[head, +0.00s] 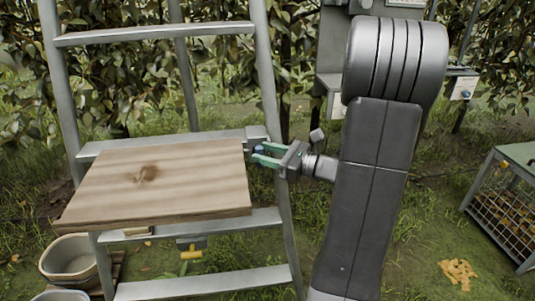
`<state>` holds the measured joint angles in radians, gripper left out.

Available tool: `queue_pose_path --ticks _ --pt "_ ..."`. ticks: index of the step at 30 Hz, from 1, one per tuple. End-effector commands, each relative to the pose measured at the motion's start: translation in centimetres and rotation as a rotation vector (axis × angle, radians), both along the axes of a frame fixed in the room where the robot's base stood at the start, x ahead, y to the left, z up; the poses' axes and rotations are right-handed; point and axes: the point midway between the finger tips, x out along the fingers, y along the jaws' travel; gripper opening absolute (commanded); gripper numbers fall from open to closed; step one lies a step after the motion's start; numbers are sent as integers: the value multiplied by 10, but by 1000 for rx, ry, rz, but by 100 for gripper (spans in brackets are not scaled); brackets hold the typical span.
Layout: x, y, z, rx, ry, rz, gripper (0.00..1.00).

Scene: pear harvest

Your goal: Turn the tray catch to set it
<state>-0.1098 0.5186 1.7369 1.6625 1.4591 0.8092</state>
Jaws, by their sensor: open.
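A wooden tray (160,185) with a dark knot sits on the grey metal ladder (264,70). A small blue piece (259,149) shows beside the tray's right back corner, next to a grey block (256,132) on the ladder; it looks like the tray catch, but is too small to tell its position. My gripper (260,155) reaches in from the right with green fingers, open, its tips at the blue piece. Whether they touch it cannot be told. A yellow handle (190,253) on a grey mount hangs below the tray.
A box with a blue knob (462,86) is at back right. Leafy hedges close the back.

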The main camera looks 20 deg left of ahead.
Motion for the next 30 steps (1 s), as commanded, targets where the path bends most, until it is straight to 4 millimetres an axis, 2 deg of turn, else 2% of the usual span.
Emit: queue_pose_path --ticks 5,11,30 --pt "0 0 0 0 0 0 40" --pt "0 0 0 0 0 0 0" --pt "-1 0 0 -13 -8 1 0"
